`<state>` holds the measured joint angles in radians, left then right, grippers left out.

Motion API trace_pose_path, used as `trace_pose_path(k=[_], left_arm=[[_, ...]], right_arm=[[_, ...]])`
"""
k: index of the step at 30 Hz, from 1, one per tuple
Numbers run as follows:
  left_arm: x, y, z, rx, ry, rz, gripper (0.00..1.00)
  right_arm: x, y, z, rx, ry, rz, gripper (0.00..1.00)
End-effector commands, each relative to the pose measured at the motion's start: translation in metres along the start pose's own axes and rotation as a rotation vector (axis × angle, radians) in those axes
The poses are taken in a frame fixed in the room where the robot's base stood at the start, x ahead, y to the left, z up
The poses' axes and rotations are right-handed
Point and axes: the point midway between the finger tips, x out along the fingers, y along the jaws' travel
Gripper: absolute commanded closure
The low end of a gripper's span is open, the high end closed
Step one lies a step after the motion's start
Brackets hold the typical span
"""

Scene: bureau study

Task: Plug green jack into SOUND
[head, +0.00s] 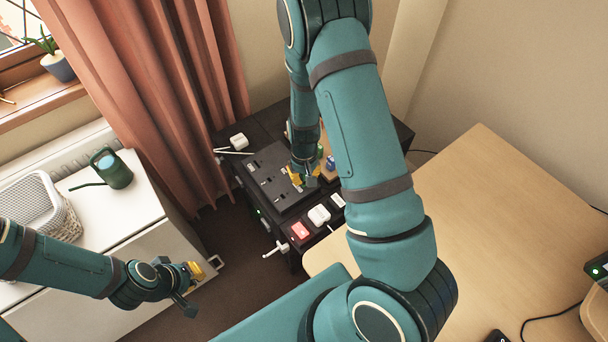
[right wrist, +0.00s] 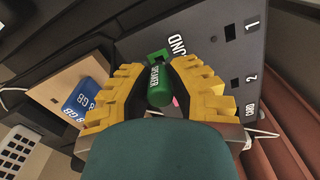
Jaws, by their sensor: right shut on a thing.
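The green jack (right wrist: 161,86), lettered SPEAKER, sits between the yellow-padded fingers of my right gripper (right wrist: 164,92), which is shut on it. Beyond it in the right wrist view is a dark panel (right wrist: 215,60) with square holes. In the head view my right gripper (head: 304,176) is low over the panel (head: 271,178). My left gripper (head: 191,287) is open and empty at lower left.
A blue card (right wrist: 84,98) on a wooden block is beside my right gripper. The wooden desk (head: 500,215) is mostly clear. A green watering can (head: 111,168) and basket (head: 38,207) stand left.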

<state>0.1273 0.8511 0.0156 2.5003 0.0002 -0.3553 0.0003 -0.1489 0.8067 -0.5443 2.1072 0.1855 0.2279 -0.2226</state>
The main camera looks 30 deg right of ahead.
Motion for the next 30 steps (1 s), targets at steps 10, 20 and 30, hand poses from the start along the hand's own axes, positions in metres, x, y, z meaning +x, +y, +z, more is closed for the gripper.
trace_pose_path(k=[10,20,30], left_arm=[[0.002,-0.001,0.000,0.000,0.000,0.000,1.00],[0.005,-0.002,0.001,0.000,0.000,0.000,1.00],[0.007,-0.003,0.001,0.000,0.000,0.000,1.00]], right_arm=[[0.004,0.000,0.000,0.000,0.000,0.000,1.00],[0.007,0.000,0.000,0.000,0.000,0.000,1.00],[0.011,0.000,0.000,0.000,0.000,0.000,1.00]])
